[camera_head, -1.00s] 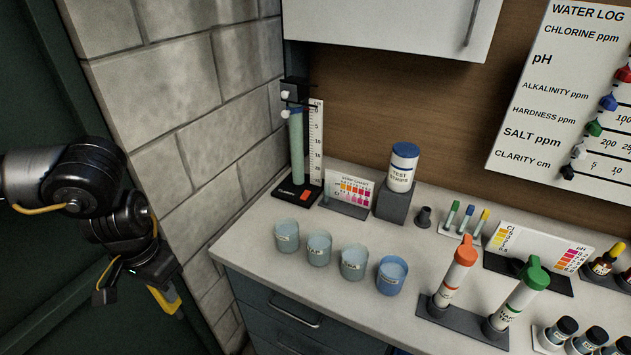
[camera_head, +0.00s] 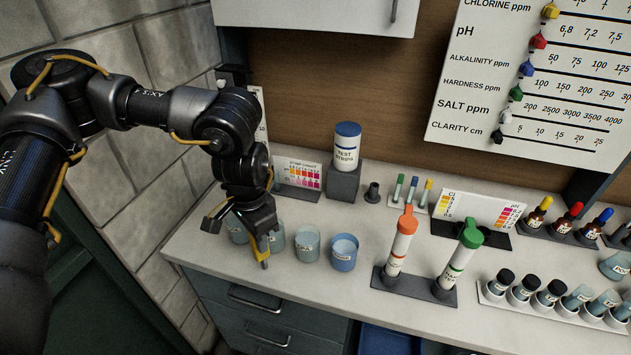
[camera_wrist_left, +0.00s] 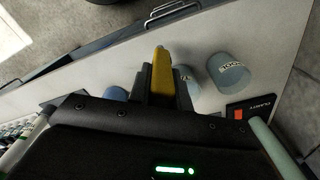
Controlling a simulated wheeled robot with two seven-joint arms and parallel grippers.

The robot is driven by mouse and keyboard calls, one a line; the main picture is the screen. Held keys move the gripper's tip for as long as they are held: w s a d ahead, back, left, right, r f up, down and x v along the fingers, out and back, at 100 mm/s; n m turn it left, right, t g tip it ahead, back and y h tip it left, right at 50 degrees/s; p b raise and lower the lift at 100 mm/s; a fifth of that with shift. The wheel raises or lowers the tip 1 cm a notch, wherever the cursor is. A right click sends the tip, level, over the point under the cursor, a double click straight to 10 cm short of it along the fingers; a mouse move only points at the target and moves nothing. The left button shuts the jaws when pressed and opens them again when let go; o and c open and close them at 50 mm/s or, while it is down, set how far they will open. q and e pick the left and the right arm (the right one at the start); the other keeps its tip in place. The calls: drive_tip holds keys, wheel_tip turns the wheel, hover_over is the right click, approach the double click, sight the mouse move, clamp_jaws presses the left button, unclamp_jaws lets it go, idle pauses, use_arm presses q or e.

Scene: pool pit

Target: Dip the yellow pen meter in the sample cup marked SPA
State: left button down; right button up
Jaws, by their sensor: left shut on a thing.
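My left gripper (camera_head: 256,232) is shut on the yellow pen meter (camera_head: 262,248), which points down. In the head view the pen's tip shows in front of the second cup (camera_head: 278,238) from the left; its height above the counter is hard to tell. The SPA cup (camera_head: 307,244), pale with a label, stands just right of the pen, apart from it in the picture. The wrist view shows the yellow pen (camera_wrist_left: 162,75) between the fingers, with the SPA cup hidden behind pen or gripper. My right gripper is out of view.
A blue cup (camera_head: 344,253) stands right of the SPA cup, and the leftmost cup (camera_head: 237,229) is partly behind my gripper. An orange-capped tube (camera_head: 402,243) and a green-capped tube (camera_head: 461,256) stand farther right. The counter's front strip is clear.

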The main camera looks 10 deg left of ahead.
use_arm(q)
drive_tip(key=shift+w+d+r+m, duration=0.15)
drive_tip(key=shift+r+m, duration=0.05)
drive_tip(key=shift+m, duration=0.35)
drive_tip(key=shift+w+d+r+m, duration=0.1)
drive_tip(key=shift+d+r+m, duration=0.1)
drive_tip(key=shift+m, duration=0.35)
drive_tip(key=w+d+r+m+p, duration=0.2)
drive_tip(key=w+d+r+m, duration=0.1)
drive_tip(key=m, duration=1.4)
drive_tip(key=w+d+r+m+p, duration=0.3)
drive_tip(key=w+d+r+m, duration=0.1)
drive_tip(key=m, duration=1.3)
drive_tip(key=shift+w+d+r+p, duration=0.25)
drive_tip(key=shift+w+r, duration=0.25)
drive_tip(key=shift+w, duration=0.25)
drive_tip(key=shift+f, duration=0.15)
wheel_tip(320, 180, down, 9)
drive_tip(key=b, duration=0.6)
drive_tip(key=shift+f, duration=0.2)
